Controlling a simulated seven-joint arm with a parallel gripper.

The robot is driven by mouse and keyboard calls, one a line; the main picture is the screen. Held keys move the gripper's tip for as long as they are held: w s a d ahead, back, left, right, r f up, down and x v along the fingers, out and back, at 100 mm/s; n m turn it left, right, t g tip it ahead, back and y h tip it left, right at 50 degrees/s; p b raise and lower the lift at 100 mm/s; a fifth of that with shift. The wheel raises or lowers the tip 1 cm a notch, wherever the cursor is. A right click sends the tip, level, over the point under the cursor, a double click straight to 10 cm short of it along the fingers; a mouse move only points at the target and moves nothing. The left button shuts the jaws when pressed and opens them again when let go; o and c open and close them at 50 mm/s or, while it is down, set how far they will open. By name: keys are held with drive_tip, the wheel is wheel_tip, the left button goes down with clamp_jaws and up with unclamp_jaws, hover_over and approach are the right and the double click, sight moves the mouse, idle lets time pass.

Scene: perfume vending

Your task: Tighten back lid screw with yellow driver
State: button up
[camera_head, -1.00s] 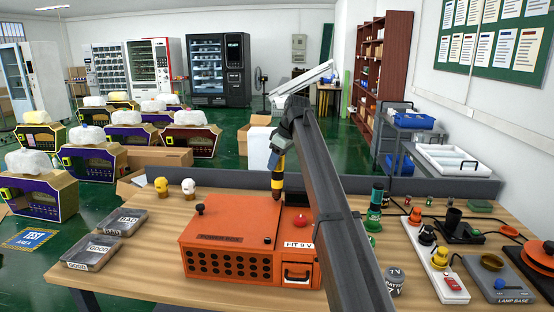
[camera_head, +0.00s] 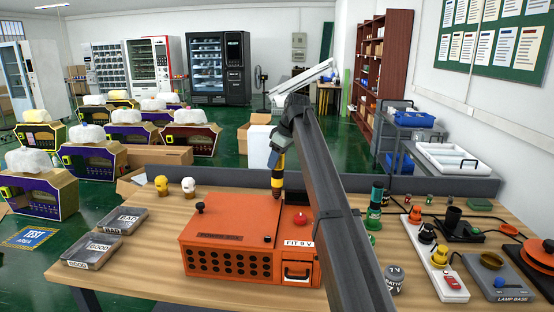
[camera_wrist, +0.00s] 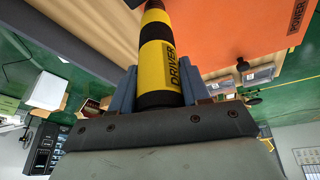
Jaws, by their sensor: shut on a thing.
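My gripper (camera_head: 280,150) is shut on the yellow and black driver (camera_head: 278,172), which points down, close to upright. In the wrist view, the driver (camera_wrist: 163,62) sits between the blue-grey fingers with its "DRIVER" label showing. The driver's lower end is at the back edge of the orange box (camera_head: 228,238), beside its right part. Whether the tip touches a screw cannot be told. The back lid screw itself is not visible. The box lid has a dark knob (camera_head: 200,208) and appears closed.
Two trays marked "GOOD" (camera_head: 92,250) and "BAD" (camera_head: 122,220) lie at the left. Two small heads (camera_head: 188,185) stand behind the box. A green bottle (camera_head: 374,215), a battery (camera_head: 394,280), a power strip (camera_head: 438,268) and the lamp base (camera_head: 498,278) stand at the right.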

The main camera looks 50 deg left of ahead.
drive_tip(key=shift+f, duration=0.9)
idle(3.5)
drive_tip(key=shift+r, duration=0.1)
drive_tip(key=shift+r, duration=3.5)
